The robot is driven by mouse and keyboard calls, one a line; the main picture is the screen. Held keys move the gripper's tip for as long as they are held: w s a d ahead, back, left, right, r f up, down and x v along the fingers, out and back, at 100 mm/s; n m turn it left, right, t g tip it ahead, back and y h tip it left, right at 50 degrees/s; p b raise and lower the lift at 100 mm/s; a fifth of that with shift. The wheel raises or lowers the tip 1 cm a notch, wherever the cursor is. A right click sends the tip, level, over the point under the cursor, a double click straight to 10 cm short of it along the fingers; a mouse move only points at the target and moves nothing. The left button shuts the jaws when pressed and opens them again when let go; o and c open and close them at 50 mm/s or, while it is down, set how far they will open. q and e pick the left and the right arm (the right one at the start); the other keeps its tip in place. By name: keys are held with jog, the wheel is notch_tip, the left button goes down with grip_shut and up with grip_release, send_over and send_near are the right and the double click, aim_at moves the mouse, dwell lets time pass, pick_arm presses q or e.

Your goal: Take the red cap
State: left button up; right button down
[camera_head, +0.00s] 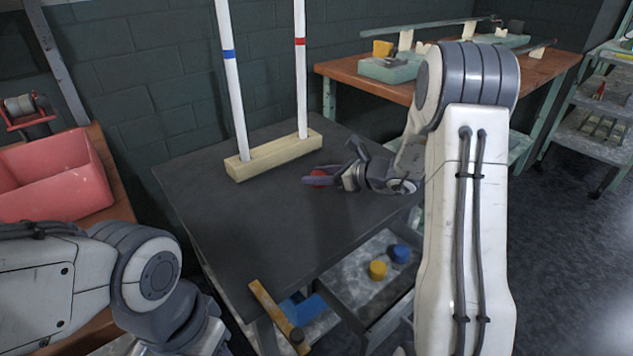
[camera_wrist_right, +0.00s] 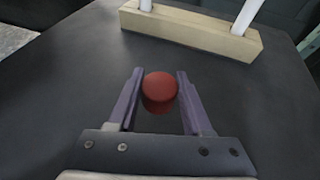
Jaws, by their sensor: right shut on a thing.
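The red cap (camera_head: 319,178) is between the fingers of my right gripper (camera_head: 326,177), over the dark table near the wooden block. In the right wrist view the red cap (camera_wrist_right: 160,90) is a short cylinder between the two purple-grey fingertips of the right gripper (camera_wrist_right: 160,88), which is shut on it. Whether the cap touches the table is hard to tell. My left arm shows at the lower left of the head view, but its gripper fingers do not show.
A wooden block (camera_head: 273,157) holds two upright white tubes, one with a blue band (camera_head: 228,54), one with a red band (camera_head: 300,42). The dark table top (camera_head: 250,215) is otherwise mostly clear. Yellow (camera_head: 378,270) and blue (camera_head: 400,253) caps sit on a lower shelf. A pink bin (camera_head: 60,172) stands left.

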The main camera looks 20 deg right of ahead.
jog(key=s+d+r+p, duration=0.2)
jog(key=d+r+p, duration=0.1)
jog(key=d+r, duration=0.5)
jog(key=shift+d, duration=1.75)
